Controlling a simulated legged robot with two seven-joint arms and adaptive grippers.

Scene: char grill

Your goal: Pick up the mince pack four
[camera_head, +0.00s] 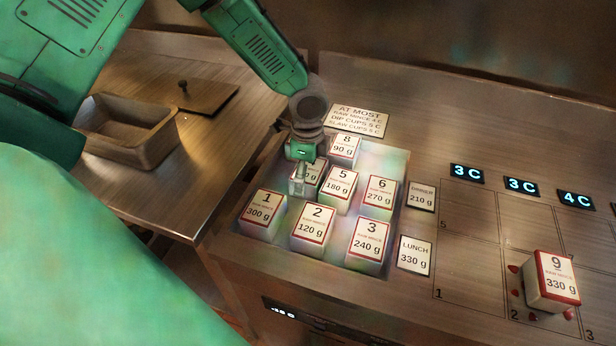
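Mince pack four (314,175) is most likely the white pack left of pack 5 in the sunken tray. Its number and part of its label are hidden by my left gripper, and only the end of its weight in grams shows. My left gripper (299,184) points down at this pack, with its fingers over the pack's left part. I cannot tell whether the fingers touch it or are closed on it. My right gripper is not in view.
Packs 1 (263,210), 2 (314,225), 3 (369,238), 5 (340,186), 6 (379,193) and 8 (345,146) crowd the tray (395,160). Pack 9 (553,280) stands on the marked grid at right, with red spots around it. A metal bin (128,130) stands at left.

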